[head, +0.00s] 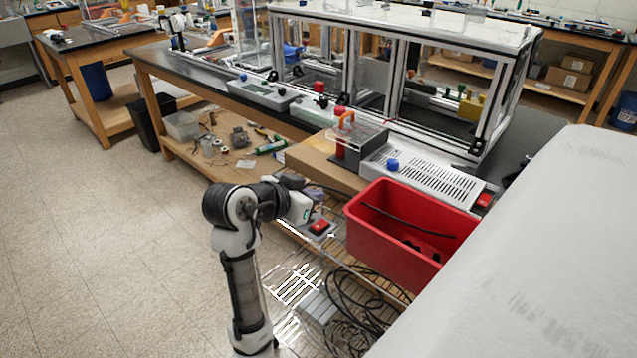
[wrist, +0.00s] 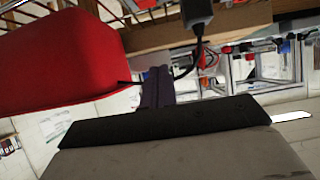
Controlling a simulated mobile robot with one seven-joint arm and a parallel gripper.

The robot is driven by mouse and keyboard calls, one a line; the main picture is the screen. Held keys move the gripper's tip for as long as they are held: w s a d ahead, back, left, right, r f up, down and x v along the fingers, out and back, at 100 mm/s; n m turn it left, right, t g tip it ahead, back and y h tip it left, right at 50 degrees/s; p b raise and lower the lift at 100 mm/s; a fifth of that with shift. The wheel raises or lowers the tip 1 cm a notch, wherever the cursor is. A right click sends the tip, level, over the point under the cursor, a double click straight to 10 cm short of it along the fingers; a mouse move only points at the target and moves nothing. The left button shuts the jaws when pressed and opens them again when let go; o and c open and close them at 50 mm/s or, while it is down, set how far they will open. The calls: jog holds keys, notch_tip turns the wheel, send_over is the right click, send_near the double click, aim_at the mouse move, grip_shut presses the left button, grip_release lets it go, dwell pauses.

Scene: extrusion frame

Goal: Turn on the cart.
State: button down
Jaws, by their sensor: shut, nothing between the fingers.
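In the head view, a small box with a red switch (head: 318,226) sits at the edge of the wire rack, left of the red bin. I cannot tell the switch's on or off position. My gripper (head: 292,182) is above and a little left of this switch, apart from it. In the wrist view my grey-purple fingers (wrist: 157,87) are together and empty. A dark box with a black cable (wrist: 197,12) shows at the top of that view; no red switch face is clear there.
A red bin (head: 398,243) stands right of my gripper; it also fills the upper left of the wrist view (wrist: 60,60). Coiled black cables (head: 350,308) lie on the wire rack below. A cardboard box (head: 310,158) is behind. The tiled floor at left is clear.

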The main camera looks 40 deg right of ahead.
jog(key=a+r, duration=0.4)
jog(key=shift+s+b, duration=0.15)
jog(key=shift+b, duration=0.2)
